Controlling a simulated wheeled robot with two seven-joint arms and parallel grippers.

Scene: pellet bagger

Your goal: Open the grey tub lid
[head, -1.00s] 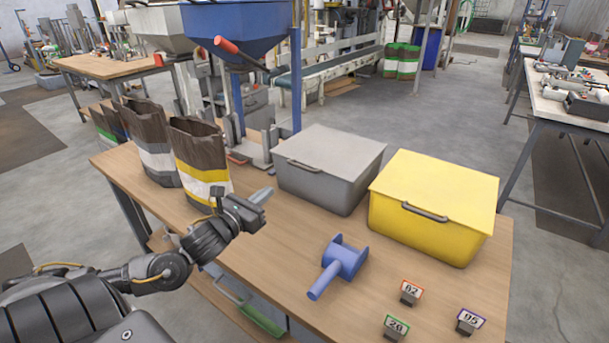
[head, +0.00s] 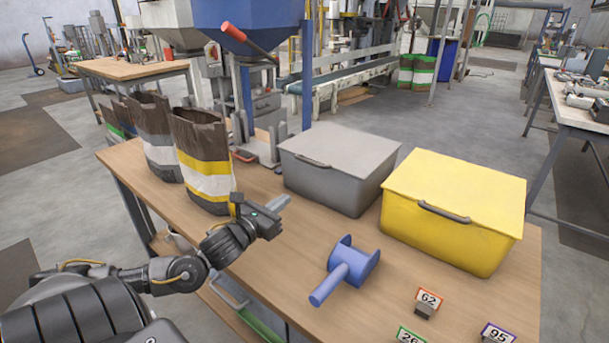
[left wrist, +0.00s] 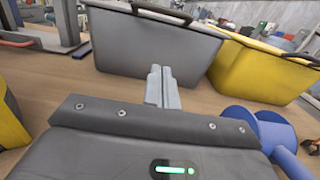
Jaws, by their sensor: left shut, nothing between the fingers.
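The grey tub (head: 325,185) stands on the wooden table with its flat grey lid (head: 345,145) closed on top. A dark handle (head: 312,161) runs along the lid's near edge. My left gripper (head: 277,203) is in front of the tub, a little below and left of the handle, shut and empty. In the left wrist view its fingers (left wrist: 162,88) are together, pointing at the tub's front wall (left wrist: 140,50), with the lid handle (left wrist: 162,12) above them. They look apart from the tub. My right gripper is not in view.
The yellow tub (head: 450,235) stands just right of the grey one. A blue scoop-like tool (head: 345,270) lies in front. Numbered tags (head: 428,302) stand at the front right. An open paper bag (head: 203,165) with a yellow band stands left of the gripper.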

